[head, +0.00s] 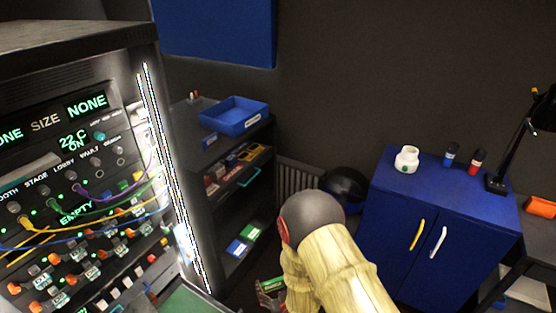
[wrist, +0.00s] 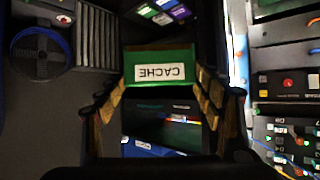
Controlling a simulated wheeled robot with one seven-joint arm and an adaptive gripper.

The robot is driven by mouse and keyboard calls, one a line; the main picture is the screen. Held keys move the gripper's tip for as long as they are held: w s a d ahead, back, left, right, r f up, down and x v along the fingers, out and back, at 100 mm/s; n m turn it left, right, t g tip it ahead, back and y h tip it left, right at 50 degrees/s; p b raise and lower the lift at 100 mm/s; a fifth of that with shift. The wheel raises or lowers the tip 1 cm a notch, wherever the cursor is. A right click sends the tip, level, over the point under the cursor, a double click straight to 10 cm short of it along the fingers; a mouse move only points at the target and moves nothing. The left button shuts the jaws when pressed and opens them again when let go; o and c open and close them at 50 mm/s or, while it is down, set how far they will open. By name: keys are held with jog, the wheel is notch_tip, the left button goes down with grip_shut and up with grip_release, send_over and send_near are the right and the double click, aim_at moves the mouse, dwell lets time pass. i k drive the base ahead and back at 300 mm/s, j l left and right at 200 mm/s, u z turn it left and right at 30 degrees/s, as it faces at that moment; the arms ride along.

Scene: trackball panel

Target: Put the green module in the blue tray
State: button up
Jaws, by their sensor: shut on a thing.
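The green module (wrist: 160,60) has a white label reading CACHE, upside down in the wrist view. My gripper (wrist: 162,88) is shut on it, with a finger on each side. In the head view my gripper (head: 271,287) is low at the bottom centre, partly hidden by my arm, with a bit of green showing. The blue tray (head: 234,127) sits on top of the dark shelf unit, above and left of my gripper and apart from it. It looks empty, though its floor shows only partly.
The shelf unit (head: 265,125) holds small coloured boxes, with blue and green ones (head: 250,231) low down. A lit rack panel (head: 70,190) with cables stands at left. A blue cabinet (head: 440,215) with a white jar (head: 406,160) stands at right.

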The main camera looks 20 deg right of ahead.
aim_at(235, 120)
jog(key=i+l+z, duration=0.25)
jog(key=i, duration=0.2)
jog(key=i+l+z, duration=0.2)
jog(key=i, duration=0.3)
jog(key=i+z, duration=0.25)
jog(key=i, duration=0.2)
